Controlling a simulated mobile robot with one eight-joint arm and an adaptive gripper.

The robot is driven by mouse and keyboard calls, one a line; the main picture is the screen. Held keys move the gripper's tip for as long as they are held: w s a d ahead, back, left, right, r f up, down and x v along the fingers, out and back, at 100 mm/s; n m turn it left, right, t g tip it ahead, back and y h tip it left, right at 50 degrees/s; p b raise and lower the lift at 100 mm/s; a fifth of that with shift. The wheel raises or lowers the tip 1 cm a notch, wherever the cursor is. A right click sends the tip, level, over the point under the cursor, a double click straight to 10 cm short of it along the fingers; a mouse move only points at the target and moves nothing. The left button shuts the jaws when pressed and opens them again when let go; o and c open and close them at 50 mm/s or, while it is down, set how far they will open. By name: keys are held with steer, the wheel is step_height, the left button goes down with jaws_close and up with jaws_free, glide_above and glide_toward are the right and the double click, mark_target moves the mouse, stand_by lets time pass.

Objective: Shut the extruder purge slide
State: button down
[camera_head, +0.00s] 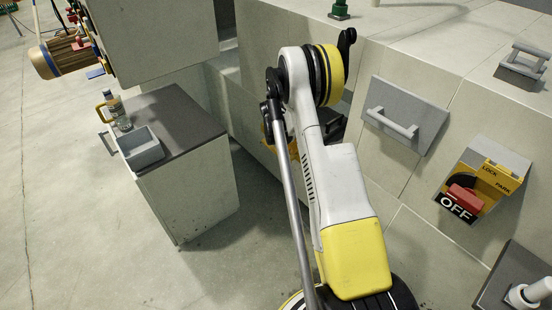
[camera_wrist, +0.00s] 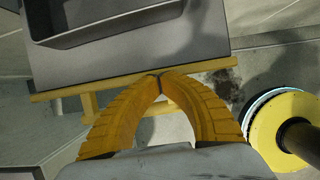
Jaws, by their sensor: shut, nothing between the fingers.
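In the wrist view a grey sliding plate with a raised tray-like frame (camera_wrist: 215,35) fills the top; I take it for the purge slide. A yellow bar (camera_wrist: 60,92) runs along its near edge on yellow supports. My gripper (camera_wrist: 158,76) has its two orange fingers shut, tips together, with nothing between them. The tips overlap the bar's middle in the picture; I cannot tell whether they touch it. In the head view my arm hides most of this area; only a dark part (camera_head: 331,122) shows beside it.
A grey panel with a handle (camera_head: 392,123) and a red OFF switch (camera_head: 463,199) on a yellow plate are on the machine's right face. A cabinet (camera_head: 190,185) with a small grey bin (camera_head: 141,148) and bottles stands left. Floor between is clear.

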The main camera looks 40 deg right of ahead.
steer(key=d, duration=1.3)
steer(key=shift+w, duration=0.25)
